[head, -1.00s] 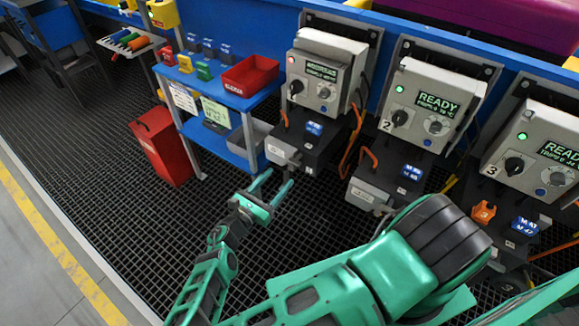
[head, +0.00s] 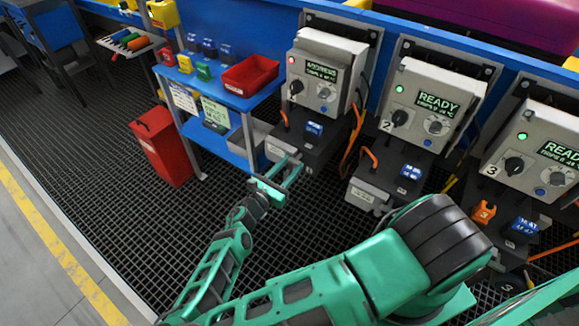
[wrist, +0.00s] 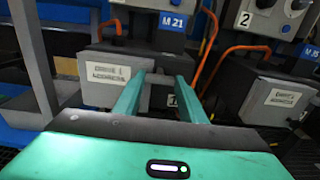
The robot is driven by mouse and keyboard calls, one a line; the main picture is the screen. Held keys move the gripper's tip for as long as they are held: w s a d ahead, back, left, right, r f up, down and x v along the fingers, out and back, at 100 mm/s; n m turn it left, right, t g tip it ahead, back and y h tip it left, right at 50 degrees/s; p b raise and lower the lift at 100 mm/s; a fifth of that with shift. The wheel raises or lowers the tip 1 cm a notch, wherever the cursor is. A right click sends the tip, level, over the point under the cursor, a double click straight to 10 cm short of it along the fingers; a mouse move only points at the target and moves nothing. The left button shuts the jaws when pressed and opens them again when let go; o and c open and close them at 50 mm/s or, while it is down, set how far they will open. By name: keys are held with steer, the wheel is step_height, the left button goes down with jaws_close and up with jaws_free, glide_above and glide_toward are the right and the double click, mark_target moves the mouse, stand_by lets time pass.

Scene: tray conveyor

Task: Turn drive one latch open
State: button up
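Drive one (head: 322,52) is a grey box at the back with a red lamp, a green-text display and a black knob. Below it is a dark unit (head: 318,147) with a blue M 21 tag (wrist: 173,22) and a pale grey, labelled front box (wrist: 103,78). A small grey part, seemingly the latch (wrist: 160,97), shows between my fingers in the wrist view, just right of that box. My gripper (head: 290,163) is open, with its two green fingers pointing at the front of the unit. Contact with the latch cannot be told. My gripper (wrist: 160,80) also shows in the wrist view.
Drive two (head: 430,105) and drive three (head: 535,150) stand to the right, both reading READY. Orange cables (head: 356,135) run between the units. A blue table (head: 222,98) with a red tray (head: 250,76) and a red bin (head: 160,147) are to the left. The grid floor in front is clear.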

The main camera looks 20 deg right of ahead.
steer(key=shift+w+a, duration=0.1)
steer(key=shift+c, duration=1)
steer(key=shift+a+m, duration=0.1)
steer(key=shift+m, duration=8.8)
steer(key=shift+f, duration=0.1)
